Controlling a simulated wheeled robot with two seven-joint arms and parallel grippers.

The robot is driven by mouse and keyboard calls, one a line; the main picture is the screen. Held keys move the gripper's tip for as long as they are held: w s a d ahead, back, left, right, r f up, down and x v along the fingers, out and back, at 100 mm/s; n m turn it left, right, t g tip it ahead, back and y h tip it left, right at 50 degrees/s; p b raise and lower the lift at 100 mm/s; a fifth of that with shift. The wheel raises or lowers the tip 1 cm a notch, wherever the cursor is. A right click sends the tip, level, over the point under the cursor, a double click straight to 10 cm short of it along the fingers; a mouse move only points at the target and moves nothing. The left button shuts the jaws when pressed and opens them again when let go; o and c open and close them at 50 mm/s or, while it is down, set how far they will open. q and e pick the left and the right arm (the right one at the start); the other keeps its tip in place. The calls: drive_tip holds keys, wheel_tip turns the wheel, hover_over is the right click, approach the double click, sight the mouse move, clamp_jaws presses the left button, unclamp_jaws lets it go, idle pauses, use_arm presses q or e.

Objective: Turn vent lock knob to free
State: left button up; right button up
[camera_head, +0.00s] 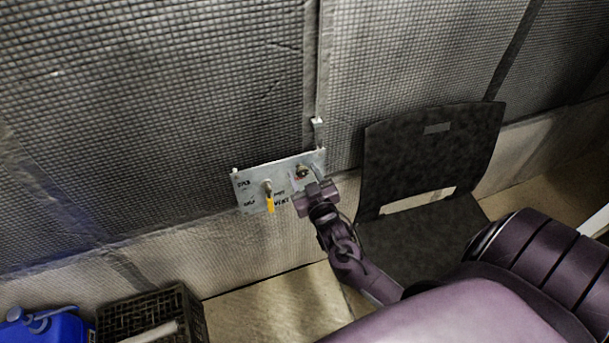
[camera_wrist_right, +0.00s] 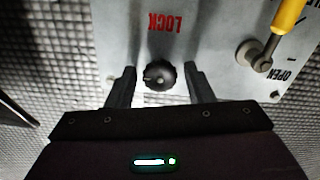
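The vent lock knob (camera_wrist_right: 159,75) is a small round black knob on a grey metal panel (camera_wrist_right: 205,30). Red "LOCK" lettering stands beside it in the right wrist view. The panel (camera_head: 253,200) is on the wall in the head view. My right gripper (camera_wrist_right: 157,80) is open, with one finger on each side of the knob. A gap shows between each finger and the knob. My left gripper is not in view.
A yellow-handled valve lever (camera_head: 270,203) is on the panel left of my gripper; it also shows in the wrist view (camera_wrist_right: 287,18). A dark chair (camera_head: 432,150) stands right of the panel. A black crate (camera_head: 190,310) and a blue container (camera_head: 50,330) are at lower left.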

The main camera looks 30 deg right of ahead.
drive_tip(key=c, duration=0.8)
drive_tip(key=n+p, duration=0.2)
drive_tip(key=n, duration=0.1)
drive_tip(key=shift+r+n, duration=0.15)
drive_tip(key=shift+n, duration=0.25)
drive_tip(key=n+p, duration=0.2)
drive_tip(key=n, duration=0.2)
drive_tip(key=shift+n, duration=0.3)
drive_tip(key=n+p, duration=0.2)
drive_tip(key=n, duration=0.3)
drive_tip(key=shift+p, duration=0.35)
drive_tip(key=shift+n+p, duration=0.65)
drive_tip(key=shift+n, duration=1.55)
